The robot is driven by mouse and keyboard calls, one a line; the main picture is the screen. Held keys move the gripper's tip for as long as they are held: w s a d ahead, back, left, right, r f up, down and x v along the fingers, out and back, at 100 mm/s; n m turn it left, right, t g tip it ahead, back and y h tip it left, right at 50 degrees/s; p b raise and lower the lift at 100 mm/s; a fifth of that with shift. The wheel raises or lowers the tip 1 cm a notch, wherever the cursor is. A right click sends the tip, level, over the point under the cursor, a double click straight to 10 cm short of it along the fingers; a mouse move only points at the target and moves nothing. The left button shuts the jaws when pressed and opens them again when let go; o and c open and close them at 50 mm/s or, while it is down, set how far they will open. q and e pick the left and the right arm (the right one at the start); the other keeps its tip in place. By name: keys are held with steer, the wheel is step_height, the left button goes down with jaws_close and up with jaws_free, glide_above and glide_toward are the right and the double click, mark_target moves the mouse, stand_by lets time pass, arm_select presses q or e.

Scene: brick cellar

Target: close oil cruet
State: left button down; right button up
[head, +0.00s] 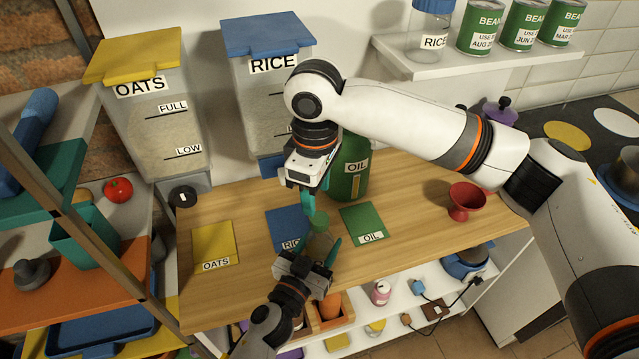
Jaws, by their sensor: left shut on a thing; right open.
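The oil cruet (320,246) is a small brownish, see-through vessel above the front part of the wooden counter, between the blue RICE card and the green OIL card. My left gripper (322,246) is shut on it from the front. A green piece (318,222), which looks like its lid, shows at the cruet's top; I cannot tell whether it sits closed. My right gripper (311,208) is open, pointing down just above the green piece. Its teal finger is close to it, and I cannot tell if they touch. The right gripper partly hides the area behind.
A green OIL container (350,172) stands behind my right gripper. The OIL card (362,223), RICE card (284,222) and OATS card (215,248) lie on the counter (420,215). A red funnel (466,198) stands at right. OATS (150,120) and RICE (262,90) dispensers are behind.

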mark_target(320, 218)
steer(key=n, duration=0.7)
steer(key=shift+d+r, duration=0.2)
steer(key=shift+r, duration=0.1)
steer(key=n, duration=0.5)
steer(key=shift+d+r+n, duration=0.15)
steer(key=shift+n, duration=0.15)
steer(key=shift+f, duration=4)
